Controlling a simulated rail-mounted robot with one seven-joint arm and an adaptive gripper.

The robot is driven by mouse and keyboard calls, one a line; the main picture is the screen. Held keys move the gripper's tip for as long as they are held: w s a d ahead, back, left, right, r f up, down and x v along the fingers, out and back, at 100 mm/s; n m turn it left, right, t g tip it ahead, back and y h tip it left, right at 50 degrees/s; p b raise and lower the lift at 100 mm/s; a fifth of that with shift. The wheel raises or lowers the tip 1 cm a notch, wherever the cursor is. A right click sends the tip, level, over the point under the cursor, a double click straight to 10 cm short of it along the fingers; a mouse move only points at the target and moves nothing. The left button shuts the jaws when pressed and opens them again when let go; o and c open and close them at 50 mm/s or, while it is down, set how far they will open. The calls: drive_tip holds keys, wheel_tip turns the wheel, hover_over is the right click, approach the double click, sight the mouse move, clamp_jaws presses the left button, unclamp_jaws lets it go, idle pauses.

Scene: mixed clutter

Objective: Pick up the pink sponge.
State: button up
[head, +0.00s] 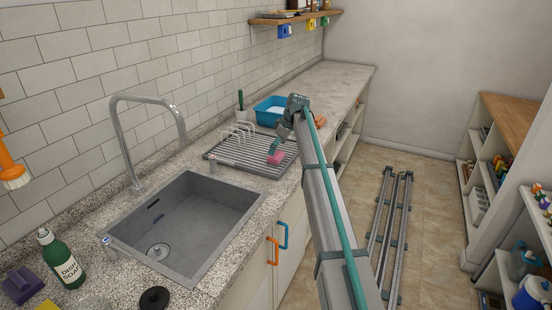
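The pink sponge (277,158) is at the right part of the grey ribbed drying mat (236,163) on the counter, near the counter's front edge. My gripper (274,150) points down at the sponge from above, and its fingertips overlap the sponge's upper side in the head view. The fingers are too small here to tell whether they are open or shut on the sponge. I cannot tell whether the sponge rests on the mat or is just above it.
A white plate rack (232,137) stands on the mat behind the sponge. A blue tub (268,110) is farther back, with an orange item (321,121) to its right. The sink (186,225) and tap (150,98) are nearer. The far counter (338,80) is clear.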

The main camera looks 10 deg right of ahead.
drive_tip(key=shift+p+x, duration=0.65)
drive_tip(key=shift+x, duration=1.65)
drive_tip(key=c, duration=0.9)
